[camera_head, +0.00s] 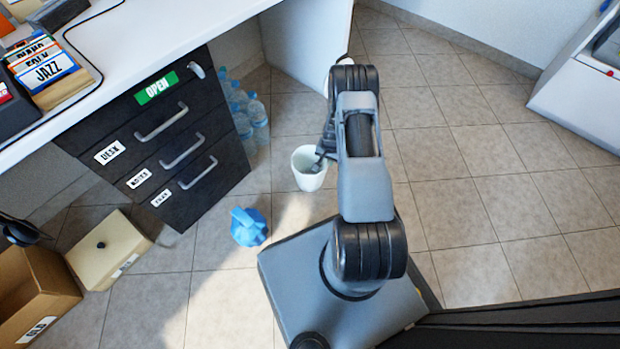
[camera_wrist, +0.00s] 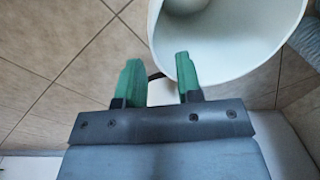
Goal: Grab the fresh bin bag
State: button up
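A crumpled blue bag (camera_head: 248,227) with a knotted-looking top sits on the floor left of my base. I cannot tell whether it is fresh, and no other bag is clearly visible. In the head view my gripper is at the bin's right rim, partly hidden by the arm. In the wrist view my gripper (camera_wrist: 158,80) has its green fingers apart with nothing gripped between them. The right finger overlaps the rim of the bin (camera_wrist: 225,40); contact cannot be told.
A dark drawer unit (camera_head: 215,125) under the white counter (camera_head: 160,30) stands left of the bin, with several water bottles (camera_head: 257,112) beside it. Tiled floor to the right is clear.

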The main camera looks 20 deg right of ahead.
jog(key=shift+w+a+f+b, duration=0.1)
jog(key=shift+f+b, duration=0.75)
jog(key=shift+f, duration=0.65)
jog(key=shift+w+a+f+b, duration=0.1)
jog(key=shift+f+b, duration=0.75)
jog(key=shift+f, duration=0.65)
jog(key=shift+r, duration=0.1)
jog(key=shift+c, duration=0.2)
grip_shut()
